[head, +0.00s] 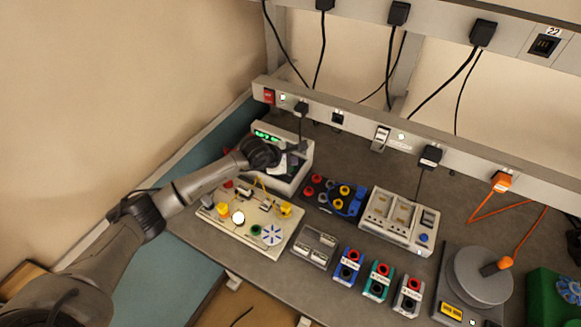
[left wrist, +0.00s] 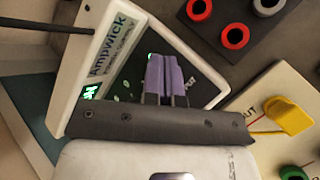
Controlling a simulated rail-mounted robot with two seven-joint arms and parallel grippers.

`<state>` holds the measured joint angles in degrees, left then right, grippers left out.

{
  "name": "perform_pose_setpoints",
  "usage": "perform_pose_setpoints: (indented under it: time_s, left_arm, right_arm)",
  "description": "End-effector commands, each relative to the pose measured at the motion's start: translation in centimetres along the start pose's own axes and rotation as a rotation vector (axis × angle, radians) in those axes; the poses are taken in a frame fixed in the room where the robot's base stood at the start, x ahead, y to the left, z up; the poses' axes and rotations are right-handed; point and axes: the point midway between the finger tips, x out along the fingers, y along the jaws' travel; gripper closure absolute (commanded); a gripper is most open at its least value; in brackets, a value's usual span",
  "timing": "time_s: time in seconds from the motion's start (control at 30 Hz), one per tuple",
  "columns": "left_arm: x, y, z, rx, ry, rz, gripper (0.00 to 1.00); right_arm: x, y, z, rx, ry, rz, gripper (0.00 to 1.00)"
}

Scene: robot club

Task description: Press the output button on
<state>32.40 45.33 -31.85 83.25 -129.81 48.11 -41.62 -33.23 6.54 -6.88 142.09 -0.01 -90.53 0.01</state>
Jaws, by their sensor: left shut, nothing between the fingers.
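The power supply (head: 299,170) is a pale box at the back left of the bench, with a lit green display (head: 266,136). It also shows in the left wrist view, with its dark front panel (left wrist: 205,85) and green digits. My left gripper (head: 284,158) is in front of its panel, and its wrist covers part of the box. In the left wrist view the purple fingers (left wrist: 164,78) are together and empty, pointing at the panel. I cannot tell whether they touch it. The output button is not clearly visible; the fingers hide part of the panel. My right gripper is not in view.
A white circuit board (head: 222,229) with yellow parts lies just in front of the power supply. A dark socket block (head: 318,195) and a grey meter unit (head: 398,217) stand to the right. A socket rail (head: 360,133) with hanging cables runs behind.

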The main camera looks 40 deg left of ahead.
Motion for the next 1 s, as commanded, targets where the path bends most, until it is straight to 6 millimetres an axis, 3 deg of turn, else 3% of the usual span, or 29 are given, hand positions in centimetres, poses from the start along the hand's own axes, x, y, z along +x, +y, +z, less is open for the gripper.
perform_pose_setpoints:
  time_s: [0.6,1.0]
  left_arm:
    - [-3.8,2.8,2.8,0.001,-0.001,0.001,1.0]
    - [-4.1,3.0,3.0,0.0,0.0,0.0,1.0]
  right_arm:
    - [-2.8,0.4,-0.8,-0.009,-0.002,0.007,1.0]
    - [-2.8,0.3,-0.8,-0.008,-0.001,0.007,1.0]
